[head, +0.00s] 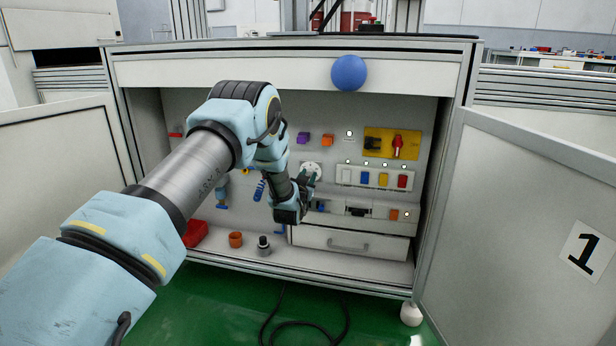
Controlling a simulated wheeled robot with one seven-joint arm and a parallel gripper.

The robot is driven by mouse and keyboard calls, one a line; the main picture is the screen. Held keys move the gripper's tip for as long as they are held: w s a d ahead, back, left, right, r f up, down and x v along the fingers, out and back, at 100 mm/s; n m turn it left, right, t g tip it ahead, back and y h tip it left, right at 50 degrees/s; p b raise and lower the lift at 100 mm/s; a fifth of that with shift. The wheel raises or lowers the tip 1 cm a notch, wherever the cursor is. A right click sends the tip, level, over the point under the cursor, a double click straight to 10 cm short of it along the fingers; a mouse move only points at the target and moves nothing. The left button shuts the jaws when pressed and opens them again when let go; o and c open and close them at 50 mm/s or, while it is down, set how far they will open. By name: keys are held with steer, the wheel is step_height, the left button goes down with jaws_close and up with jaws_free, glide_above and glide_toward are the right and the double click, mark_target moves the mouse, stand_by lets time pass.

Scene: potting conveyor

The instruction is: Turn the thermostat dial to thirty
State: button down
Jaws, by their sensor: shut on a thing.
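The thermostat dial appears to be the pale round disc (313,168) on the panel inside the open cabinet (462,90), left of the row of coloured switches. My gripper (307,183) is at the lower part of the disc, with its fingers closed on the knob there. My fingers and wrist hide much of the dial. Its scale and pointer are too small and too covered to read.
Right of the dial are a switch row (374,178), a yellow plate with a red handle (398,146) and a drawer (348,246). A brown cup (236,239) and a red box (195,233) stand on the cabinet floor. Open doors (530,200) flank the opening.

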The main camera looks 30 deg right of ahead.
steer(key=shift+m, duration=1.2)
steer(key=c, duration=0.6)
jaws_free()
steer(key=p+v, duration=0.3)
steer(key=v, duration=0.7)
steer(key=shift+s+a, duration=0.3)
